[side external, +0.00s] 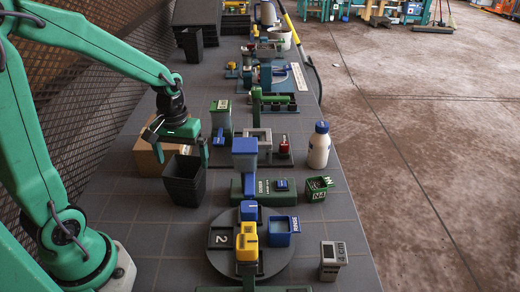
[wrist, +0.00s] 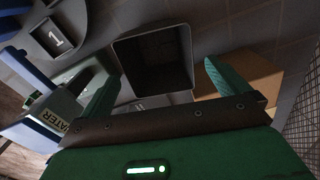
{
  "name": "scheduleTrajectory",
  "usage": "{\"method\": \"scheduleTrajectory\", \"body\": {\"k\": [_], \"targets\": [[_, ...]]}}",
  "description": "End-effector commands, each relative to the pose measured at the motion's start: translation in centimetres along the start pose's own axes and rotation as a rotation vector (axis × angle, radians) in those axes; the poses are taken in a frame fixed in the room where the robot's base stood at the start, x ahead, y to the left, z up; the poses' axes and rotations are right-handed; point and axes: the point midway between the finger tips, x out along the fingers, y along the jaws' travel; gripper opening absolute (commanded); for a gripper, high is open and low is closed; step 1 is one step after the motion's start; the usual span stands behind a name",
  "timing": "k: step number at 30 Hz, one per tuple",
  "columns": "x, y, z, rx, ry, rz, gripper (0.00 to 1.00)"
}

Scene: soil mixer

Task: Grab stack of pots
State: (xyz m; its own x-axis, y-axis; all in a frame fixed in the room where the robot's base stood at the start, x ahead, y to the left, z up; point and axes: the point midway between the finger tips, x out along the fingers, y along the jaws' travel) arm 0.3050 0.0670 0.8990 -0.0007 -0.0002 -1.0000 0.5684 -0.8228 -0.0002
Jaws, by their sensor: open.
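The stack of pots (side external: 184,182) is black and square and stands upright on the grey table. I cannot tell how many pots are nested in it. My gripper (side external: 178,146) is open and empty, just above the stack's rim. In the wrist view the stack's open top (wrist: 153,62) lies between and ahead of the two green fingers of my gripper (wrist: 160,77). The fingers look apart from its walls.
A cardboard box (side external: 148,155) stands close behind the stack. A turntable (side external: 222,262) marked 2 and a green water unit (side external: 262,190) stand to the right. A white bottle (side external: 319,148) is near the right edge.

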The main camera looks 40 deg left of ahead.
Motion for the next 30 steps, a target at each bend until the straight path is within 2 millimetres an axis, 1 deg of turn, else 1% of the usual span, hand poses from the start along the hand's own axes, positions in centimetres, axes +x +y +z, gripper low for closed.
{"method": "scheduleTrajectory", "body": {"k": [10, 14, 21, 25, 30], "targets": [[0.8, 0.0, 0.1, 0.001, -0.001, 0.0, 1.0], [2.0, 0.1, 0.2, 0.001, -0.002, -0.001, 1.0], [4.6, 0.2, 0.3, 0.001, -0.002, -0.001, 1.0], [5.4, 0.2, 0.3, 0.001, -0.001, 0.0, 1.0], [5.6, 0.2, 0.3, 0.001, 0.0, 0.0, 1.0]]}}
